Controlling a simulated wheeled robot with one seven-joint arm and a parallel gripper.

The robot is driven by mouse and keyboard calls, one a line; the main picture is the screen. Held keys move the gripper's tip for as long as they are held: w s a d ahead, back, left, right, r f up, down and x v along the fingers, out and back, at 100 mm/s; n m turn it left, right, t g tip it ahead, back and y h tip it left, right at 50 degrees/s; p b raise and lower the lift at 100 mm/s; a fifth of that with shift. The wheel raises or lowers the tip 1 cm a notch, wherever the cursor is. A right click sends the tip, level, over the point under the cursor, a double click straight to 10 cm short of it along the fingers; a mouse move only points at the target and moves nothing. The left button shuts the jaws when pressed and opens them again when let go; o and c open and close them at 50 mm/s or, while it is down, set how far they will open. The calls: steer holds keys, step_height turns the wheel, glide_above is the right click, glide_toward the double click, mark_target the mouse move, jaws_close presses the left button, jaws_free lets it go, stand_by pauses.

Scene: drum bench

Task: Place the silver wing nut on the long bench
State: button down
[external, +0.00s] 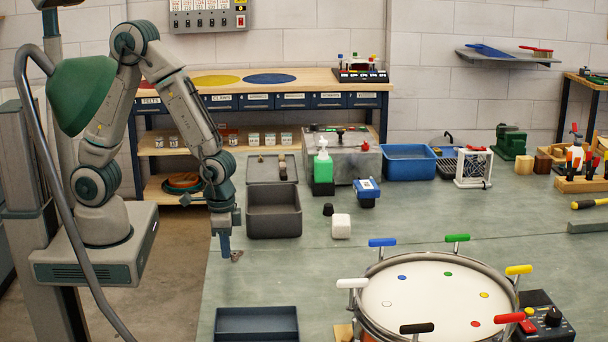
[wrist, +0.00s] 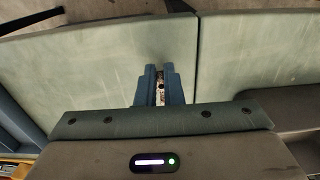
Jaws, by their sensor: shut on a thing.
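My gripper (external: 225,246) hangs pointing down over the left edge area of the long bench (external: 270,285). It is shut on a small silver-grey piece, the wing nut (external: 236,255), which shows at the fingertips just above the bench top. In the wrist view the blue fingers (wrist: 160,78) are close together with a bit of the wing nut (wrist: 160,88) between them. Most of the nut is hidden by the fingers. I cannot tell whether the nut touches the bench.
A dark open bin (external: 274,222) stands behind my gripper. A blue-grey tray (external: 256,312) lies in front. A drum (external: 435,300) with coloured handles fills the bench to the right. A white cube (external: 341,226) and a black knob (external: 328,210) stand farther back. Bench surface between tray and bin is clear.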

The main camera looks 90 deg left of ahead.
steer(key=shift+f, duration=0.2)
steer(key=c, duration=1.6)
jaws_free()
steer(key=shift+o, duration=0.2)
steer(key=shift+r, duration=0.1)
step_height(320, 180, up, 11)
steer(key=s+a+r+t, duration=0.2)
steer(key=s+a+r, duration=0.6)
steer(key=s, duration=0.3)
steer(key=shift+a+r+t, duration=0.2)
steer(key=shift+a+t, duration=0.2)
steer(key=shift+a, duration=0.4)
